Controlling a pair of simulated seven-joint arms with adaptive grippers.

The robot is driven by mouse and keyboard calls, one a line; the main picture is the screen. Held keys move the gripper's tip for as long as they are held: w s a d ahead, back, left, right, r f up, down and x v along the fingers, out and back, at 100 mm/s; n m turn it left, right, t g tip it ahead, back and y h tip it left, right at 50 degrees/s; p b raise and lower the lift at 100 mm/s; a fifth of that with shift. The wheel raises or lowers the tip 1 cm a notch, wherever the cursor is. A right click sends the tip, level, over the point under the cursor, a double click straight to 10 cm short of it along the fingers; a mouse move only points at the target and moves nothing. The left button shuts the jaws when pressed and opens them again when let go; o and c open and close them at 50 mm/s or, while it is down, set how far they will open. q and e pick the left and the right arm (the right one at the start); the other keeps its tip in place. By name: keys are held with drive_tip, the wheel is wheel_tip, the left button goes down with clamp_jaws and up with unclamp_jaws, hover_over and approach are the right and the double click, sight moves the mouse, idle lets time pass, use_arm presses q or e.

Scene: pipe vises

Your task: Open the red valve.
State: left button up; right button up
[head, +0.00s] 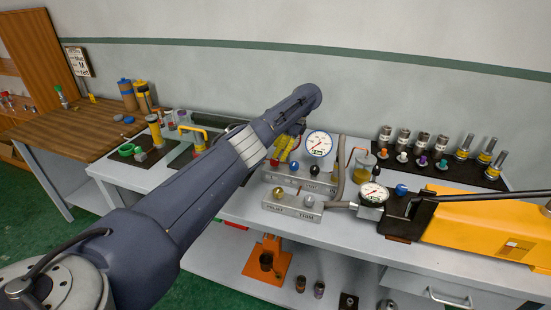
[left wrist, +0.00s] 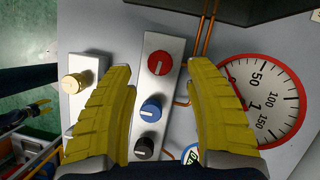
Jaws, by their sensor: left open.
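The red valve (left wrist: 159,62) is a round knob with a pale pointer mark, at the top of a grey block in the left wrist view. In the head view the red valve (head: 274,162) is the left one of a row of knobs. My left gripper (left wrist: 160,76) is open, with its yellow fingers on either side of the red valve in the picture and nothing between them. It appears above the panel, apart from the knob. In the head view the left gripper (head: 290,146) is partly hidden by my arm. My right gripper does not show clearly.
A blue knob (left wrist: 151,110) and a black knob (left wrist: 144,148) share the block. A gold knob (left wrist: 76,83) stands on a nearby block. A large gauge (left wrist: 262,100) is close to the right finger. A yellow pump (head: 480,228) lies farther right on the bench.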

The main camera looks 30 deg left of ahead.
use_arm(q)
drive_tip(key=v, duration=0.7)
drive_tip(key=shift+a, duration=0.1)
